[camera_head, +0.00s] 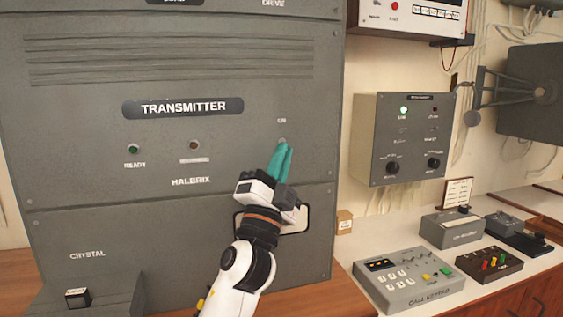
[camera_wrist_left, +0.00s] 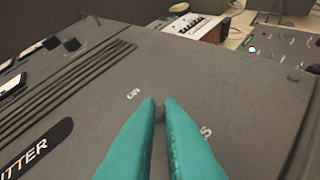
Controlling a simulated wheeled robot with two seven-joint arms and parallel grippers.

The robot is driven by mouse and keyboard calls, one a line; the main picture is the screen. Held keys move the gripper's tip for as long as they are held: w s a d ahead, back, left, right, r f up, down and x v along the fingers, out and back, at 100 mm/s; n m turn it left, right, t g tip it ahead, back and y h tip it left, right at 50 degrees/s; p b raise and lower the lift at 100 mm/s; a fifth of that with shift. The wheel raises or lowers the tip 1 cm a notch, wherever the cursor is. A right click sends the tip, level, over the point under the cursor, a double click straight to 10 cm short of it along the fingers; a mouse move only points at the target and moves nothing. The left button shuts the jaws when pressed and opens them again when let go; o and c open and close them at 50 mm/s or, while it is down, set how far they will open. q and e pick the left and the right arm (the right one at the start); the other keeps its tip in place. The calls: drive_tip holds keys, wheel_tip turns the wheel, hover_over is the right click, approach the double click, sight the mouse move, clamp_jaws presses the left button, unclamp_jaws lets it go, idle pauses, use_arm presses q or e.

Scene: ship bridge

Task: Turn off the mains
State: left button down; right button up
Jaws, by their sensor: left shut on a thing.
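The grey transmitter cabinet (camera_head: 80,165) fills the left of the head view, with a "TRANSMITTER" label on its front. A small switch (camera_head: 282,141) sits on its right side under an "ON" label. My left gripper (camera_head: 283,150) reaches up to it with teal fingers. In the left wrist view the fingers (camera_wrist_left: 160,108) are shut on the small dark switch (camera_wrist_left: 160,112), which shows between their tips. The "ON" label lies just beyond the tips. The fingers hide most of the switch, so I cannot tell its position. My right gripper is not in view.
A ready lamp (camera_head: 134,149) and a second lamp (camera_head: 194,145) are on the cabinet front. A grey wall box (camera_head: 405,140) with a lit green lamp hangs to the right. A call keying unit (camera_head: 408,281) and other small boxes stand on the white-topped counter.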

use_arm(q)
drive_tip(key=c, duration=1.8)
unclamp_jaws()
drive_tip(key=shift+c, duration=0.2)
drive_tip(key=b+v, duration=0.2)
drive_tip(key=v, duration=1)
drive_tip(key=shift+b, duration=0.4)
drive_tip(key=shift+f, duration=0.1)
